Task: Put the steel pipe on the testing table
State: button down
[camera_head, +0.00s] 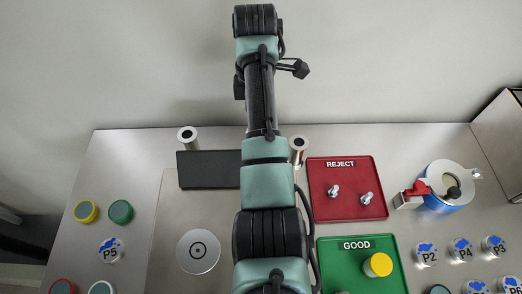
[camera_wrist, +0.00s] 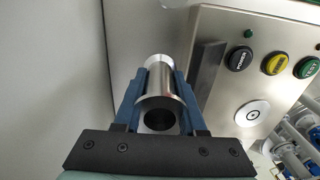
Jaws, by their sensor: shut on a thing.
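The steel pipe (camera_wrist: 158,82), a shiny hollow cylinder with a dark open end facing the camera, is between the two blue fingers of my gripper (camera_wrist: 158,100) in the wrist view. The fingers are shut on its sides. In the head view my arm hides the gripper. Two steel cylinders show there at the back of the steel table (camera_head: 140,165), one at the left (camera_head: 187,138) and one right of my arm (camera_head: 298,150). I cannot tell whether either is the held pipe. A round steel plate with a ring mark (camera_head: 198,252) lies left of my arm.
A black slab (camera_head: 208,170) is beside the left cylinder. A red REJECT tray (camera_head: 345,205) holds two small metal parts. A green GOOD tray (camera_head: 345,270) holds a yellow-topped piece.

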jog(key=shift+w+f+p, duration=0.1)
jog(key=shift+f+p, duration=0.65)
jog(key=shift+f, duration=5.35)
jog(key=c, duration=0.8)
grip_release()
jog(key=shift+f, duration=0.15)
jog(key=shift+o, duration=0.2)
notch_tip(320, 180, up, 12)
jog(key=shift+r, duration=0.15)
